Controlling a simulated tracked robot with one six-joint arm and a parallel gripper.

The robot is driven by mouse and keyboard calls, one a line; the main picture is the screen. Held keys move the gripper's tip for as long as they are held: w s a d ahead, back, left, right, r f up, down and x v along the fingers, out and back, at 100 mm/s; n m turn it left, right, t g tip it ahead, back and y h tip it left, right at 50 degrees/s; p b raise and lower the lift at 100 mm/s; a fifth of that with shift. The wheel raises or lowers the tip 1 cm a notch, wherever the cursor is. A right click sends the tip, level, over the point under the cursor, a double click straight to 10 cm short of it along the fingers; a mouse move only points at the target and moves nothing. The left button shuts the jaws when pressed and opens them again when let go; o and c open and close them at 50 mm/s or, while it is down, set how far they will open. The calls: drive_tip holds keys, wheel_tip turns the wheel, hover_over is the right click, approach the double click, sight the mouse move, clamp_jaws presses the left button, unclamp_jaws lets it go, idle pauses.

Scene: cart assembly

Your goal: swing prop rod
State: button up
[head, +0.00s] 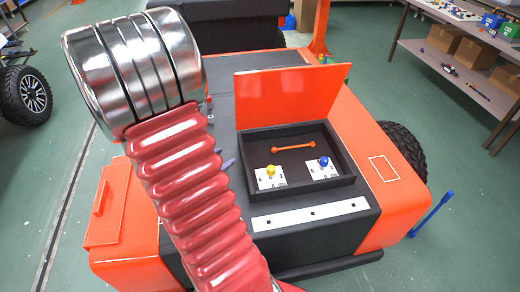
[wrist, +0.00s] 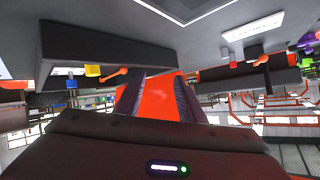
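The orange prop rod (head: 293,148), a short bar with knobbed ends, is by the back wall of the open dark compartment (head: 345,180) in the head view. The orange lid (head: 285,97) stands raised behind it. In the wrist view the rod (wrist: 116,73) shows upper left, beside a yellow knob. My gripper (wrist: 157,95) has its two purplish fingers spread apart, with an orange surface visible between them; I cannot tell whether they touch it. In the head view my arm hides most of the gripper; small purple parts show left of the compartment.
A yellow knob (head: 271,170) and a blue knob (head: 323,161) stand on white plates inside the compartment. A white strip (head: 310,214) lies along the front edge. A blue post (head: 432,213) stands at the right. Shelves (head: 450,65) hold boxes beyond clear green floor.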

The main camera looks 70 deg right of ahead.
sight(272, 151)
drive_tip(key=s+g, duration=0.1)
drive_tip(key=s, duration=0.1)
drive_tip(key=s+m+g, duration=0.1)
drive_tip(key=s, duration=0.1)
drive_tip(key=s+d+g, duration=0.1)
drive_tip(key=s, duration=0.2)
drive_tip(key=shift+s+f+m+g, duration=0.1)
drive_tip(key=shift+f+m+g, duration=0.2)
drive_tip(key=shift+f, duration=0.1)
drive_tip(key=x, duration=1.3)
drive_tip(key=shift+s+d, duration=0.1)
drive_tip(key=shift+d, duration=0.3)
drive_tip(key=shift+c, duration=0.2)
clamp_jaws()
